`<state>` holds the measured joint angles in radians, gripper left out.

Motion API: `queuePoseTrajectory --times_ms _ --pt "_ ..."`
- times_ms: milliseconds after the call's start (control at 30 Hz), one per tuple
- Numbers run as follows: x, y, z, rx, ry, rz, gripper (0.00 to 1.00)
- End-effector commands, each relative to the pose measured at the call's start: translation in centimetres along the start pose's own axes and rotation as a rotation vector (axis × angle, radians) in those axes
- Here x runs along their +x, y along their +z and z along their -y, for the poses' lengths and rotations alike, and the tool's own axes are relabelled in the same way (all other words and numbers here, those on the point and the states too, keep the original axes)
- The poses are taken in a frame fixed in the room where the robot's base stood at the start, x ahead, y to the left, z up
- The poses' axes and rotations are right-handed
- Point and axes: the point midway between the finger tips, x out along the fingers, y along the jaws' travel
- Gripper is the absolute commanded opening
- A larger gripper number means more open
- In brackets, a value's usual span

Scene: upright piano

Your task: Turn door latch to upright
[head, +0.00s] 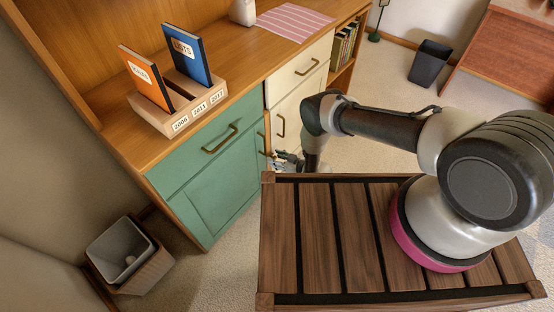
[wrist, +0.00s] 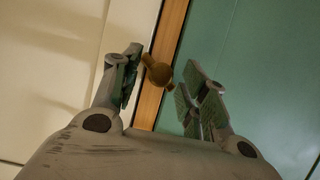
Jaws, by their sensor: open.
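The door latch (wrist: 157,72) is a small brown turn-piece in the wrist view. It sits on the wooden strip (wrist: 176,25) between a cream door (wrist: 60,60) and a green door (wrist: 250,60). Its length lies slanted across the strip, not in line with it. My gripper (wrist: 163,82) is open, with one finger left of the latch and one right of it. I see no clear contact. In the head view my gripper (head: 288,160) is low at the cabinet front, partly hidden by my arm, and I cannot make out the latch there.
The cabinet has a green drawer (head: 207,146) above the green door (head: 215,193), and a cream drawer (head: 301,68). A wooden holder (head: 182,116) with an orange book (head: 145,80) and a blue book (head: 187,56) stands on top. Bins (head: 122,251) (head: 430,63) stand on the floor.

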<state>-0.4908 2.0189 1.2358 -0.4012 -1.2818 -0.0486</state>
Motion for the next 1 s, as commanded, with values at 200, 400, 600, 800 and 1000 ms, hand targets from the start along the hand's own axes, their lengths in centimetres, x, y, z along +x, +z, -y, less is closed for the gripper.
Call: queuePoseTrajectory --times_ms 200,400,600,800,1000 --pt "0.06 0.01 0.0 0.0 0.0 0.0 0.44" --pt "0.04 0.0 0.0 0.001 0.0 0.0 0.09" --pt "0.04 -0.02 -0.03 0.007 -0.003 -0.001 0.0" --pt "-0.01 0.0 -0.4 0.179 -0.07 -0.003 0.0" --pt "0.02 0.09 -0.5 0.391 -0.16 -0.003 0.0"
